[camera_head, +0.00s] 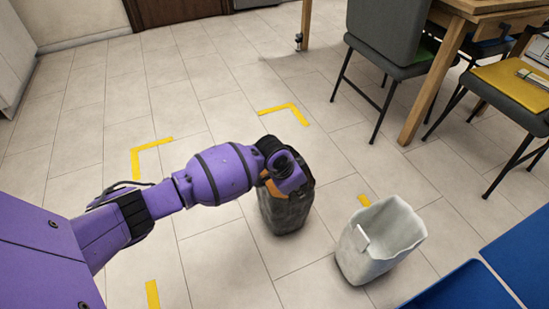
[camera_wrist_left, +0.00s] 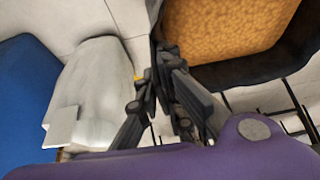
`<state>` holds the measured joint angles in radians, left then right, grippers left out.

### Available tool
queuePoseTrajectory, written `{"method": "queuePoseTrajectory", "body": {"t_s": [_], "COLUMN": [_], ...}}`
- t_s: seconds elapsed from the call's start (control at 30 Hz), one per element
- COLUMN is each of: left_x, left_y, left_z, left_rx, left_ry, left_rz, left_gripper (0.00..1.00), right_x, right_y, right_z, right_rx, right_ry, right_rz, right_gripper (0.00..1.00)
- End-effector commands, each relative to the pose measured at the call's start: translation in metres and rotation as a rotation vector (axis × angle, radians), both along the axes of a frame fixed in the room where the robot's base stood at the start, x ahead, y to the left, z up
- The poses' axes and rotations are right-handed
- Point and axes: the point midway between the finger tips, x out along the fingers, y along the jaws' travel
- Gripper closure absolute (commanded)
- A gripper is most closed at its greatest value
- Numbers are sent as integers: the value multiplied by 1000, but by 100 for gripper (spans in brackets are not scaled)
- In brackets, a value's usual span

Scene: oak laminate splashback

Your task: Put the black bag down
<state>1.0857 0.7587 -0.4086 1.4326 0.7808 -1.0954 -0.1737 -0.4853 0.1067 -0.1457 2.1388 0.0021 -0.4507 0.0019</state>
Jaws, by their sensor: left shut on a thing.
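The black bag (camera_head: 283,212) is upright below my left gripper (camera_head: 290,178) in the head view. My left gripper is shut on the bag's rim. In the left wrist view the fingers of my left gripper (camera_wrist_left: 163,68) close on the dark edge of the black bag (camera_wrist_left: 290,55), with orange-brown contents (camera_wrist_left: 225,28) inside it. The arm hides part of the bag's top. I cannot tell whether its bottom touches the floor. My right gripper is not in view.
A white bag (camera_head: 375,250) stands just right of the black bag; it also shows in the left wrist view (camera_wrist_left: 98,95). Yellow corner marks (camera_head: 290,110) lie on the tiled floor (camera_head: 215,260). Chairs (camera_head: 390,40), a wooden table (camera_head: 470,8) and blue containers (camera_head: 520,250) are at right.

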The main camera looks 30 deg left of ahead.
Motion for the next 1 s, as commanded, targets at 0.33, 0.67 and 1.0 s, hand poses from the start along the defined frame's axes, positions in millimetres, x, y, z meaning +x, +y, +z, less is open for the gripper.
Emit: {"method": "queuePoseTrajectory", "body": {"t_s": [0.33,0.67,1.0], "left_x": [3,1,-21], "left_y": [-2,0,16], "left_z": [0,13,80], "left_rx": [-1,-1,0], "left_ry": [-6,-7,-8], "left_rz": [-1,-2,-1], "left_gripper": [75,75,75], "right_x": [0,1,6], "right_y": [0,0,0], "right_z": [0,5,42], "right_rx": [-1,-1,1], "right_ry": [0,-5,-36], "right_rz": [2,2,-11], "right_gripper": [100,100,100]}}
